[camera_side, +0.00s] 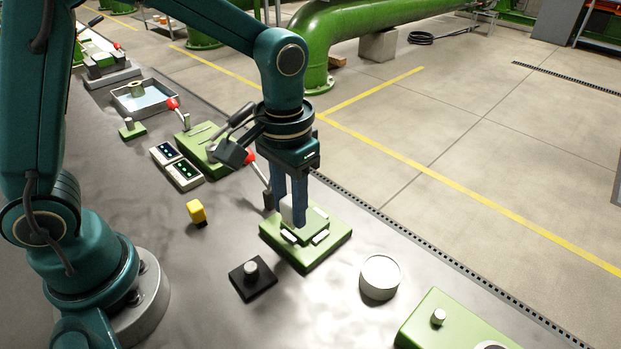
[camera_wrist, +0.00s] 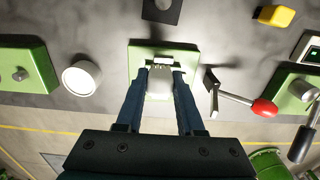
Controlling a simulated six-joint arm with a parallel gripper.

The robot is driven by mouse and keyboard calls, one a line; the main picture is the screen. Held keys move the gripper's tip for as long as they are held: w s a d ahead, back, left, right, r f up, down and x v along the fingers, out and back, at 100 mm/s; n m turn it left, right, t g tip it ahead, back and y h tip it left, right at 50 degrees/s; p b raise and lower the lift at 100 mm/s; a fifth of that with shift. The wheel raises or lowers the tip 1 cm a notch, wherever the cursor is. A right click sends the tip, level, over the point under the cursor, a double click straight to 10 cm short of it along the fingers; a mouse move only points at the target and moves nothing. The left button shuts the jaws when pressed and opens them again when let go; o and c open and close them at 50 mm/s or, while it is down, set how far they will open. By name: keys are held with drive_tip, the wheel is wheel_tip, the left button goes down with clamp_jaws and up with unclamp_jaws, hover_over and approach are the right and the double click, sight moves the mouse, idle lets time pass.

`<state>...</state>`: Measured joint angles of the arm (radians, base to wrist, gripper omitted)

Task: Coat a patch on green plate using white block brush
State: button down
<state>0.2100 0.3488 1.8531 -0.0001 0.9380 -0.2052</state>
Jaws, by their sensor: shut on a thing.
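The green plate (camera_side: 330,238) lies on the metal bench below my gripper, and the wrist view shows its upper part (camera_wrist: 146,50). My gripper (camera_side: 289,211) points down over the plate, shut on the white block brush (camera_side: 286,213). In the wrist view the white block (camera_wrist: 160,86) is between the two dark blue fingers of my gripper (camera_wrist: 160,76). The fingers hide part of the block. I cannot tell whether its underside touches the plate.
A white round container (camera_side: 380,278) stands right of the plate. A black base with a knob (camera_side: 252,278) and a yellow block (camera_side: 197,212) lie to the left. A red-knobbed lever (camera_wrist: 245,101) stands close beside the plate. Another green fixture (camera_side: 450,325) is at lower right.

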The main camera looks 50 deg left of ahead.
drive_tip(key=shift+f, duration=0.85)
drive_tip(key=shift+w+f, duration=0.5)
drive_tip(key=shift+f, duration=0.05)
drive_tip(key=shift+w, duration=2.75)
drive_tip(key=shift+s, duration=3.25)
drive_tip(key=shift+a, duration=0.4)
drive_tip(key=shift+w+a, duration=0.2)
drive_tip(key=shift+w, duration=3.2)
drive_tip(key=shift+s, duration=3.25)
drive_tip(key=shift+s+r, duration=0.1)
drive_tip(key=shift+r, duration=3.9)
